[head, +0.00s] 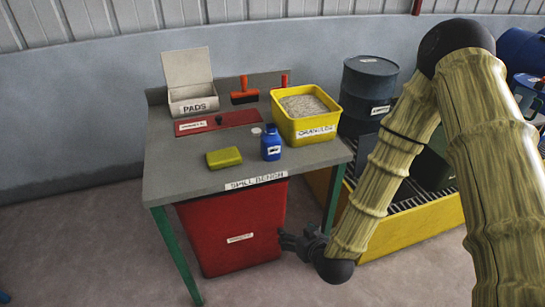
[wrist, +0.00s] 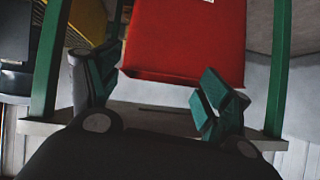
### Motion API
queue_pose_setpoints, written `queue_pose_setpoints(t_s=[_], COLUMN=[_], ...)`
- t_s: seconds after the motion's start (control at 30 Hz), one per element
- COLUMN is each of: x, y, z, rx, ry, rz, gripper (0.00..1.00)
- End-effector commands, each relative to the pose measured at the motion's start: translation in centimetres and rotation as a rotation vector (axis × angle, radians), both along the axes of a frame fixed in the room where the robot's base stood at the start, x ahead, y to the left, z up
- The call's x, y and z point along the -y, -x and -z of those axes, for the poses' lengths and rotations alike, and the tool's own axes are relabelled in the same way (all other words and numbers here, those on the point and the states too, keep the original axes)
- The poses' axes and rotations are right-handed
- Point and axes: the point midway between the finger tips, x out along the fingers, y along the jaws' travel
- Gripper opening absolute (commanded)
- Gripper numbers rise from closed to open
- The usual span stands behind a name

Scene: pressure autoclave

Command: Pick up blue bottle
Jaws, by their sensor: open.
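The blue bottle (head: 271,147) stands upright on the grey spill bench (head: 175,177), just left of the yellow granules bin. It has a white label and is not visible in the wrist view. My gripper (head: 284,240) is below the bench top, in front of the right side of the red bin, well apart from the bottle. In the wrist view my gripper (wrist: 155,95) is open, with its two green-padded fingers spread wide and nothing between them.
The yellow granules bin (head: 319,128), a yellow-green pad (head: 224,157), a white PADS box (head: 189,85) and an orange-handled tool (head: 244,92) are on the bench. The red bin (head: 232,215) sits underneath. A dark drum (head: 368,90) stands to the right. Green bench legs (head: 178,255) flank the bin.

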Motion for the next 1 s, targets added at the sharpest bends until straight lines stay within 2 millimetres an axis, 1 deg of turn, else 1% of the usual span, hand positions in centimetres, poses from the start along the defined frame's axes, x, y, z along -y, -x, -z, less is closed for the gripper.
queue_pose_setpoints(t_s=[0.03,0.07,0.1,0.13,0.2,0.3,0.33,0.4,0.5,0.7,0.8,1.0], x=[-1.2,-1.9,-2.7,-3.1,-4.0,-4.7,-4.8,-5.0,-5.4,-6.1,-6.5,-6.7], y=[-3.0,-4.4,-6.0,-7.1,-8.9,-10.3,-10.6,-11.2,-12.1,-14.8,-15.8,-16.8], z=[-2.2,-4.0,-6.4,-8.1,-11.6,-15.2,-16.0,-17.1,-17.8,-17.8,-17.7,-17.7], rx=[0.116,0.182,0.264,0.32,0.431,0.537,0.56,0.592,0.608,0.607,0.605,0.603], ry=[-0.022,-0.03,-0.04,-0.047,-0.06,-0.072,-0.074,-0.078,-0.079,-0.078,-0.078,-0.078], rz=[-0.003,-0.006,-0.007,-0.005,-0.002,0.007,0.01,0.014,0.016,0.017,0.016,0.016], gripper=[0.79,0.79,0.79,0.79,0.79,0.79,0.79,0.79,0.79,0.79,0.79,0.79])
